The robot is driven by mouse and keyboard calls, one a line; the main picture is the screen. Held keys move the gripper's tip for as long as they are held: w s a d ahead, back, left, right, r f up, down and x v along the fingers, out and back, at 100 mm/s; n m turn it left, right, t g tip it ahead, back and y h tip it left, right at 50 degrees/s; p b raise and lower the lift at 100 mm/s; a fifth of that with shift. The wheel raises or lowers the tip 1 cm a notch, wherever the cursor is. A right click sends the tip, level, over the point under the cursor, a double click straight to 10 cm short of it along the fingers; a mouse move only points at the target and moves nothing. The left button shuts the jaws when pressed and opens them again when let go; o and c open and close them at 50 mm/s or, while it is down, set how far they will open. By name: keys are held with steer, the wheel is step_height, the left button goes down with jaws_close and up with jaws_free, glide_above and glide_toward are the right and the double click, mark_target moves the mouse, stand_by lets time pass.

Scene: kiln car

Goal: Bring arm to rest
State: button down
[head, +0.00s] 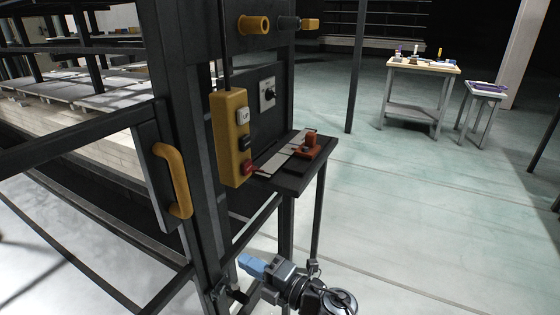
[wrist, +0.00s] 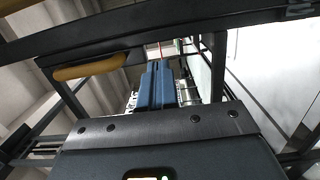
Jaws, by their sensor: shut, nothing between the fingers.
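My gripper (head: 246,262) is low in the bottom middle of the head view, its blue fingers pointing left toward the dark frame of the kiln car (head: 205,185). In the wrist view my gripper (wrist: 156,82) shows its blue fingers together, with nothing held between them. It is below the small dark shelf and apart from the yellow handle (head: 172,180). I cannot tell how close the fingertips are to the frame bars.
A yellow push-button box (head: 231,137) hangs on the car's post. An orange-red object (head: 308,147) sits on the shelf (head: 290,178). A work table (head: 420,66) and a stool (head: 486,91) stand at the back right. The floor between is open.

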steer(key=s+d+r+m+t+h+p, duration=0.1)
steer(key=s+d+m+t+h, duration=0.2)
steer(key=s+d+m, duration=0.5)
steer(key=s+d+r+m+t+h+p, duration=0.1)
steer(key=s+d+m+t+h, duration=0.3)
steer(key=s, duration=0.6)
steer(key=s+d+r+m+t+h+p, duration=0.1)
steer(key=s+d+m+t+h, duration=0.1)
steer(key=s+d+m, duration=0.6)
steer(key=s+d+r+m+g+h+p, duration=0.1)
steer(key=s+d+r+m+h, duration=0.2)
steer(key=s, duration=0.7)
steer(key=s+d+r+m+g+h+p, duration=0.1)
steer(key=s+d+r+m+h, duration=0.2)
steer(key=s+d+r+m, duration=0.4)
step_height(320, 180, up, 3)
steer(key=s+d, duration=0.1)
steer(key=s, duration=0.1)
steer(key=shift+s+d+r+g+h, duration=0.15)
steer(key=shift+s+d+g+h, duration=0.15)
steer(key=shift+s+h, duration=0.1)
